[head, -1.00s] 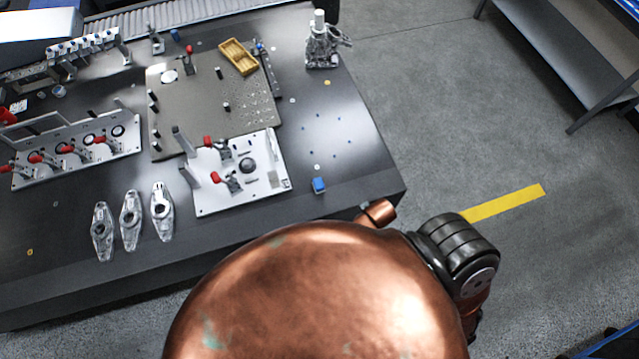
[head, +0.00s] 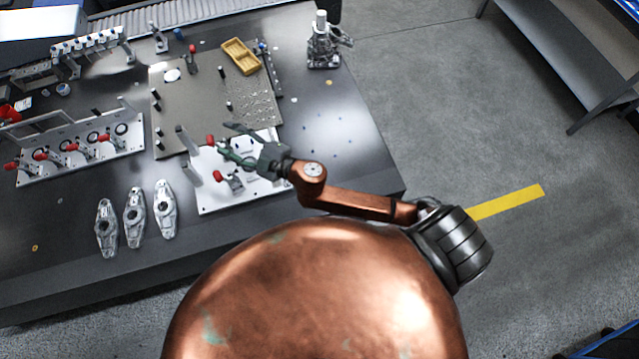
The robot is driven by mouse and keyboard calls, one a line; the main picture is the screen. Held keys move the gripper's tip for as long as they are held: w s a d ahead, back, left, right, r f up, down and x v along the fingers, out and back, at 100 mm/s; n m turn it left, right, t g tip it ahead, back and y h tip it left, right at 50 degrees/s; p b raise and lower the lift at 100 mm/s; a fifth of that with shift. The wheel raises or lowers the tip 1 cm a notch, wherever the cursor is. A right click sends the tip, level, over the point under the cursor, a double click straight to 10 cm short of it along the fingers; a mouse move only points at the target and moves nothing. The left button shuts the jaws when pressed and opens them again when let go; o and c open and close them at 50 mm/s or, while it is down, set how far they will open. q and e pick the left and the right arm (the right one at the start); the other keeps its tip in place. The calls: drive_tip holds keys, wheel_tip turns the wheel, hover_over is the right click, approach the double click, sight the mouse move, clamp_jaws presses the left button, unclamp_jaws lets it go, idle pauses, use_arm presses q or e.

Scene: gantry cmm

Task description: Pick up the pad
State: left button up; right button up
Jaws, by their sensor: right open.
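No object in the head view can be named as the pad with certainty. A small blue block that showed near the table's front right edge is now behind my right arm. A dark round disc that showed on the white fixture plate (head: 214,201) is now covered by my right gripper (head: 229,143). That gripper is open, with its fingers pointing left over the plate, near a red-handled clamp (head: 213,141). Nothing shows between its fingers. Whether it touches the plate or clamp cannot be told. My left gripper is not in view.
A grey perforated plate (head: 190,110) with upright pins and a yellow tray (head: 240,57) lies behind. Several red-handled clamps stand on a fixture (head: 75,165) at left. Three silver castings (head: 135,217) lie at front left. A metal device (head: 323,48) stands at the back right.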

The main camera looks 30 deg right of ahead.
drive_tip(key=s+a+f+n+g+y, duration=0.2)
drive_tip(key=s+a+n+g+y, duration=0.5)
drive_tip(key=a+n, duration=0.45)
drive_tip(key=s+d+f+n+g+h, duration=0.4)
drive_tip(key=s+f+n+g+h, duration=0.25)
drive_tip(key=f, duration=0.65)
drive_tip(key=d+f+h, duration=0.3)
drive_tip(key=d, duration=0.6)
drive_tip(key=w+d+f+g+h, duration=0.1)
drive_tip(key=d+f+h, duration=0.2)
drive_tip(key=d, duration=0.7)
drive_tip(key=w+d+f+g+h+p, duration=0.1)
drive_tip(key=d+f+h, duration=0.2)
drive_tip(key=d, duration=0.7)
drive_tip(key=shift+d+f+h, duration=0.15)
drive_tip(key=shift+f+h, duration=0.05)
drive_tip(key=shift+h, duration=0.15)
drive_tip(key=shift+d+f, duration=0.1)
drive_tip(key=shift+f, duration=0.8)
drive_tip(key=shift+s+f, duration=0.1)
drive_tip(key=shift+f, duration=2.7)
